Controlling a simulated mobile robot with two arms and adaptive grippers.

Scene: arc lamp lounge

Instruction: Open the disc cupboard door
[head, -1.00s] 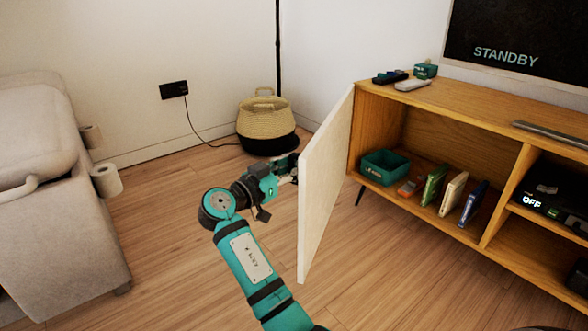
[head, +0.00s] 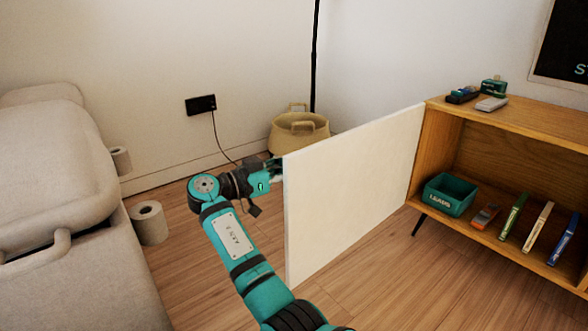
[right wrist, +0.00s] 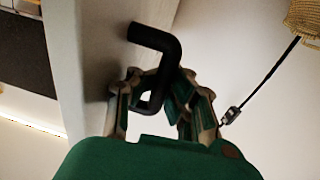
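The disc cupboard door (head: 350,190) is a pale panel hinged at the left end of the wooden cabinet (head: 510,125). It stands swung far out to the left, showing its inner face in the head view. My right gripper (head: 276,168) is at the door's free edge, its fingertips partly hidden behind the panel. In the right wrist view, my right gripper (right wrist: 157,88) has its fingers closed around the black bent handle (right wrist: 155,40) on the door's outer face. My left gripper is out of view.
The open compartment holds a green bin (head: 450,194) and several disc cases (head: 513,216). A woven basket (head: 299,130) stands behind the door near a black pole (head: 315,60). A grey sofa (head: 60,200) with paper rolls (head: 148,222) is at left. Floor between is clear.

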